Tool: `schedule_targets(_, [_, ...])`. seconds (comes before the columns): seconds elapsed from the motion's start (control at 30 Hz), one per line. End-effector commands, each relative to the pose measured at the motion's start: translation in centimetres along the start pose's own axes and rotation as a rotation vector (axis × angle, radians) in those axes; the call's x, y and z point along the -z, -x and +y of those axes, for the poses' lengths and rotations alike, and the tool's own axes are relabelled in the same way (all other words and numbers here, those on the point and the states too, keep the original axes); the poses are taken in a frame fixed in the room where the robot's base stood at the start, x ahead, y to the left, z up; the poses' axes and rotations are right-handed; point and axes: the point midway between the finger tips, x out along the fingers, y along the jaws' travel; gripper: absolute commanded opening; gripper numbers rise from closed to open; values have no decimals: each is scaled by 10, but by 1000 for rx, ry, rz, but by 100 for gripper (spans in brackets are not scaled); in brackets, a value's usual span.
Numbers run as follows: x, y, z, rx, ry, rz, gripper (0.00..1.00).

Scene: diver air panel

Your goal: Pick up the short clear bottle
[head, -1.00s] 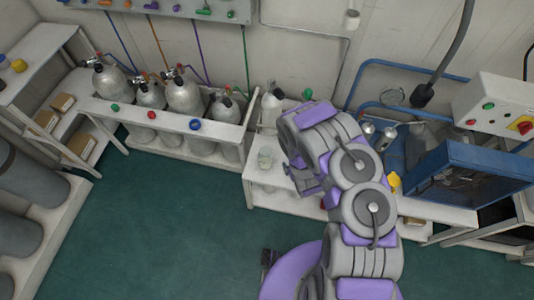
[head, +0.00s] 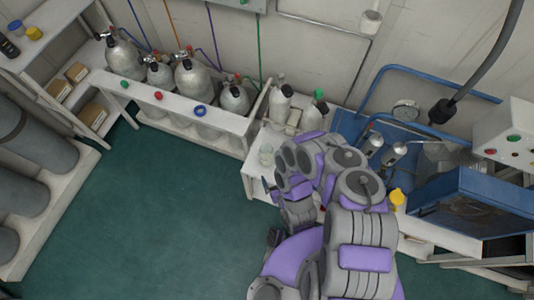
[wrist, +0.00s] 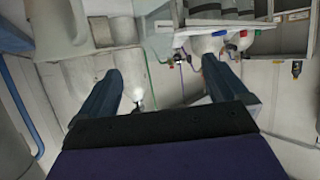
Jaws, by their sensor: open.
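I cannot surely make out the clear bottle in the wrist view.
White bottles (head: 281,104) stand behind it, one with a green cap (head: 319,96). Grey cylinders (head: 193,80) sit in a white rack (head: 180,115) to the left. A blue box (head: 463,205) and yellow-capped item (head: 397,197) are right. Green floor (head: 150,215) is clear.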

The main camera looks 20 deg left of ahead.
Motion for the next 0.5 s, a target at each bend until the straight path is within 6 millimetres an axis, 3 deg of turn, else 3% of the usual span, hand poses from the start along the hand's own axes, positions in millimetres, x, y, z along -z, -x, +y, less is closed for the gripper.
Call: schedule_targets(0.5, [-3,-26,2,1,6,2,100])
